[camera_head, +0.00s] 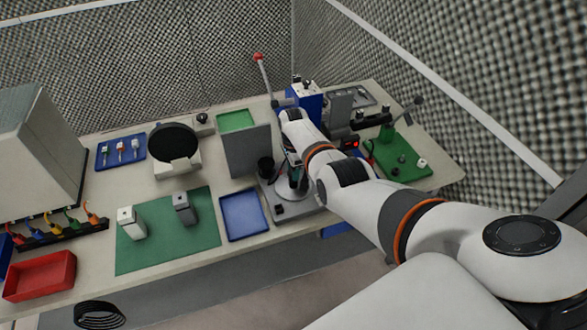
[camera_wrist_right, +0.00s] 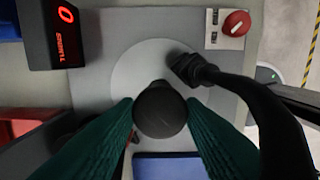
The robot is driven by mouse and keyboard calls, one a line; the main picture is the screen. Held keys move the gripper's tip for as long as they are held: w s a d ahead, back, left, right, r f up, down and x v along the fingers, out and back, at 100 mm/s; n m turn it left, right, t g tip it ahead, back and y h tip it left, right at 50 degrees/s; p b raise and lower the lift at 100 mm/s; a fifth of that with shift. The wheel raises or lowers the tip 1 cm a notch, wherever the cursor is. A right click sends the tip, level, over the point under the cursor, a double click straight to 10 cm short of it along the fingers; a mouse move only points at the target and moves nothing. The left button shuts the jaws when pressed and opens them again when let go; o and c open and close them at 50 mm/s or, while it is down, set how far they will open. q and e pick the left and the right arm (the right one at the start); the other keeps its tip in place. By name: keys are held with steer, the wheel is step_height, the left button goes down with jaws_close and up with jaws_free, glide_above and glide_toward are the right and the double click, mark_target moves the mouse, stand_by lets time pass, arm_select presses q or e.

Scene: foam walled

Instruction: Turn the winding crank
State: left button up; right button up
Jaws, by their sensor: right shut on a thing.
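The winding station (camera_head: 308,209) is a grey base at the middle of the bench's front part. In the right wrist view, a round black knob (camera_wrist_right: 160,110), seemingly the crank's handle, sits between the green fingers of my right gripper (camera_wrist_right: 160,122). The gripper is shut on it. Behind it lies a pale disc (camera_wrist_right: 130,72). A black arm (camera_wrist_right: 250,95) runs from the disc to the lower right; its link to the knob is hidden. A counter (camera_wrist_right: 52,35) marked TURNS shows a red 0. In the head view, my right gripper (camera_head: 295,173) is partly hidden by its arm.
A grey upright panel (camera_head: 248,151) and a blue tray (camera_head: 244,215) stand left of the station. A red-knobbed lever (camera_head: 262,72) rises behind. A green-based press (camera_head: 398,163) stands to the right. The green mat (camera_head: 165,250) has free room.

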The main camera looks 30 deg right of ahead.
steer(key=shift+w+r+m, duration=0.1)
steer(key=shift+r+m, duration=0.05)
steer(key=shift+m, duration=6.65)
steer(key=shift+m+b, duration=0.3)
steer(key=shift+m, duration=0.4)
steer(key=o, duration=0.9)
steer(key=shift+o, duration=0.5)
